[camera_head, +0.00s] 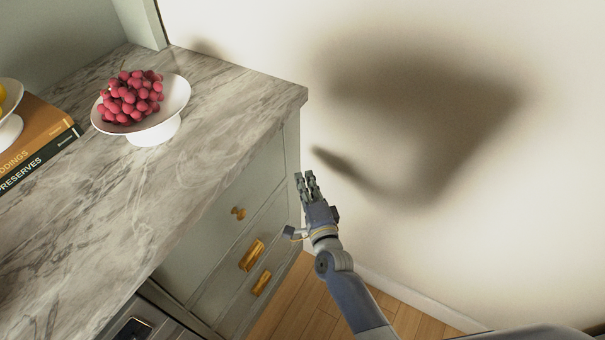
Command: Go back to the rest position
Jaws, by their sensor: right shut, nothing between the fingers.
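My right gripper (306,183) is in the head view, right of the counter's front corner and in front of the cabinet's end and the pale wall. Its fingers point up and lie close together, shut with nothing between them. My right arm comes in from the bottom right. My left gripper is not in view.
A marble counter (215,115) fills the left, over a cabinet with gold-handled drawers (252,255). A white bowl (154,133) of red grapes (131,97) and stacked books (40,140) stand on it. A pale wall (540,200) is at right. Wooden floor (300,305) shows below.

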